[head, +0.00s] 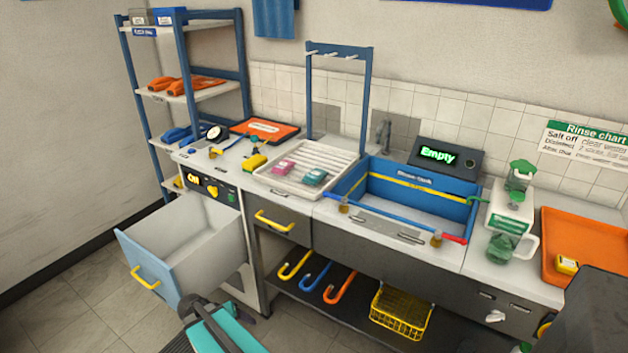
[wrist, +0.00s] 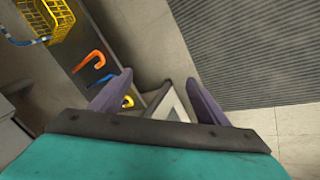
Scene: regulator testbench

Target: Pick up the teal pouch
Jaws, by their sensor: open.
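The teal pouch (head: 314,177) is a small teal block-like item lying on the white ribbed draining tray (head: 329,151) on the counter, in the head view. A pink pouch (head: 285,167) lies just to its left. My gripper (head: 192,304) is low in front of the counter, below the open drawer and well apart from the pouch. In the wrist view my gripper (wrist: 160,92) has its two purple fingers spread with nothing between them. The teal pouch does not show in the wrist view.
An open drawer (head: 190,240) juts out near my gripper. A blue sink (head: 415,200) lies right of the tray, and a yellow item (head: 253,163) left of it. Under the counter are coloured hooks (head: 339,287) and a yellow basket (head: 400,312). Floor at left is clear.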

